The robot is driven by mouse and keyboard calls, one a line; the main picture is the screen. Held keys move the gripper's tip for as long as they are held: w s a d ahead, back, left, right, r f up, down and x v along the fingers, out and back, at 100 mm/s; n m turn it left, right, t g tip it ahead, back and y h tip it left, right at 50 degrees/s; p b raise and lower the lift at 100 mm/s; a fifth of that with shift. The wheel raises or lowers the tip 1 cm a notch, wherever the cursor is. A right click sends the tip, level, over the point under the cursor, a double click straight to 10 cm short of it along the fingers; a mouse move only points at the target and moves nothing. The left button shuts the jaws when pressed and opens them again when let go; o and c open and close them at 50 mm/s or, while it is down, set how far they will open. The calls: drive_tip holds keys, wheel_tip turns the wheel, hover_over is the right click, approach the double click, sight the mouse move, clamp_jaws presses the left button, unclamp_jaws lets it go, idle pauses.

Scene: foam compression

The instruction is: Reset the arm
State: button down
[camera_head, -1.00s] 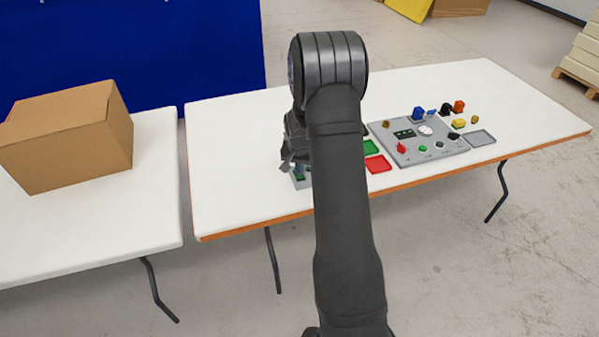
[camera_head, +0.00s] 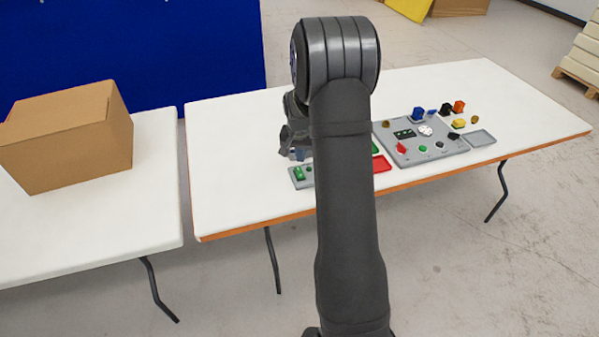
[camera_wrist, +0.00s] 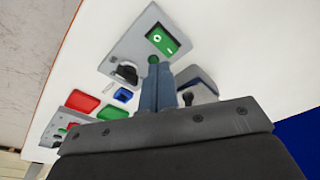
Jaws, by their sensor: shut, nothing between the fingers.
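My gripper (camera_head: 297,154) is above the near left part of the right-hand table, partly behind my arm in the head view. In the wrist view its blue-grey fingers (camera_wrist: 157,88) are together with nothing held. Beyond them lies a grey panel (camera_wrist: 128,46) with a green rocker switch (camera_wrist: 162,40), a green button and a black knob (camera_wrist: 125,73). The fingertips overlap the panel's edge in this view; I cannot tell the exact gap. The panel's left end (camera_head: 296,183) shows in the head view, and my arm hides the rest.
A larger grey board (camera_head: 410,153) with knobs and coloured parts lies to the right, beside a red tray (camera_head: 382,164) and a grey tray (camera_head: 480,138). A cardboard box (camera_head: 70,135) stands on the left table. The right table's left part is clear.

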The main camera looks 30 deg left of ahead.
drive_tip(key=shift+r, duration=0.45)
drive_tip(key=shift+f, duration=0.1)
wheel_tip(320, 180, down, 7)
idle(0.5)
wheel_tip(320, 180, up, 7)
drive_tip(key=shift+f, duration=0.15)
wheel_tip(320, 180, down, 7)
drive_tip(key=shift+f, duration=0.1)
wheel_tip(320, 180, up, 10)
wheel_tip(320, 180, up, 20)
drive_tip(key=n+t, duration=0.1)
drive_tip(key=n, duration=0.5)
hover_over(301, 175)
drive_tip(key=s+a, duration=0.1)
drive_tip(key=s, duration=0.7)
drive_tip(key=shift+s, duration=0.15)
